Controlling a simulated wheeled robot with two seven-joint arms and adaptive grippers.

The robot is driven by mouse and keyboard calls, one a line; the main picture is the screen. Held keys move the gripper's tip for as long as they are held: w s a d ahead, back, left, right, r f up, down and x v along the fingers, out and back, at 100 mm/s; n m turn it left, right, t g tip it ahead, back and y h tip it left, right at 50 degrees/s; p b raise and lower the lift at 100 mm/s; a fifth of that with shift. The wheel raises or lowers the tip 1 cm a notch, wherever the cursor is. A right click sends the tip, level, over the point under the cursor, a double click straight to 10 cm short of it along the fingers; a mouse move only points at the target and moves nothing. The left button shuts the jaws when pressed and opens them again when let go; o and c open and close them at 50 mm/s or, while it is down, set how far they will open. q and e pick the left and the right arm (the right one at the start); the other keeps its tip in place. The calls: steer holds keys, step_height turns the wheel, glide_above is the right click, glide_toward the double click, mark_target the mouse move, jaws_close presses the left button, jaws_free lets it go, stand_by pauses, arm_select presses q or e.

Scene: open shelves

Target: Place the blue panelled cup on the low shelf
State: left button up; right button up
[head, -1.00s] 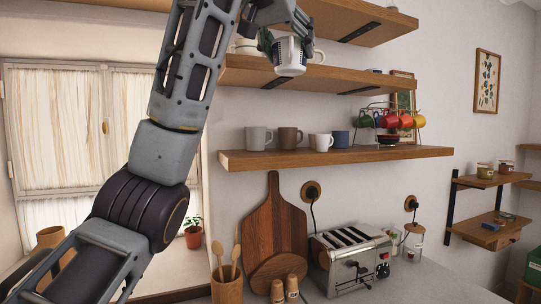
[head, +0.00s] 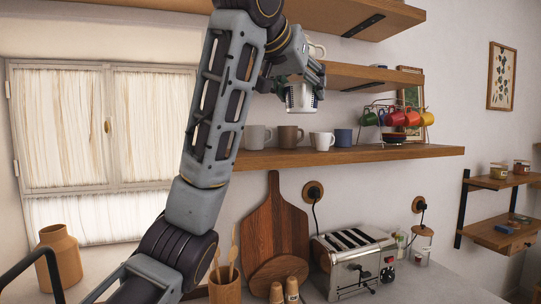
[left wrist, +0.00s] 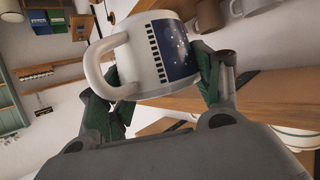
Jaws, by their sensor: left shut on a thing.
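The blue panelled cup is white with a dark blue, speckled panel and a striped edge, clear in the left wrist view (left wrist: 143,62). In the head view the cup (head: 301,99) is upright, in front of the middle shelf's edge and above the low shelf (head: 345,155). My left gripper (head: 304,88) is shut on it, with green fingers on both sides of its body. The cup's handle points left in the left wrist view. Air shows between the cup and the low shelf. My right gripper is not in view.
The low shelf holds a grey mug (head: 258,136), a brown mug (head: 290,136), a white mug (head: 322,140), a blue cup (head: 343,138) and a rack of coloured mugs (head: 395,117). These mugs stand close together. A toaster (head: 352,262) and a cutting board (head: 275,225) are below.

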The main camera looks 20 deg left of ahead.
mark_target(291, 101)
arm_select(q)
steer(key=f, duration=0.1)
steer(key=s+a+f, duration=0.1)
steer(key=f, duration=0.1)
steer(key=shift+s+a, duration=0.15)
steer(key=shift+s, duration=0.1)
steer(key=shift+a+f, duration=0.2)
steer(key=shift+f, duration=0.15)
steer(key=shift+d, duration=0.15)
steer(key=shift+w+a, duration=0.35)
steer(key=shift+w, duration=0.05)
steer(key=w+a+f+p, duration=0.1)
steer(key=w+a+p, duration=0.1)
steer(key=w, duration=0.3)
steer(key=w+a+f+p, duration=0.1)
steer(key=w+a+p, duration=0.1)
steer(key=w+a, duration=0.3)
steer(key=w+a+f+p, duration=0.1)
steer(key=w+a+p, duration=0.1)
steer(key=w, duration=0.3)
steer(key=shift+w+a+f, duration=0.15)
steer(key=shift+a, duration=0.25)
steer(key=shift+w+a+f, duration=0.1)
steer(key=shift+a, duration=0.25)
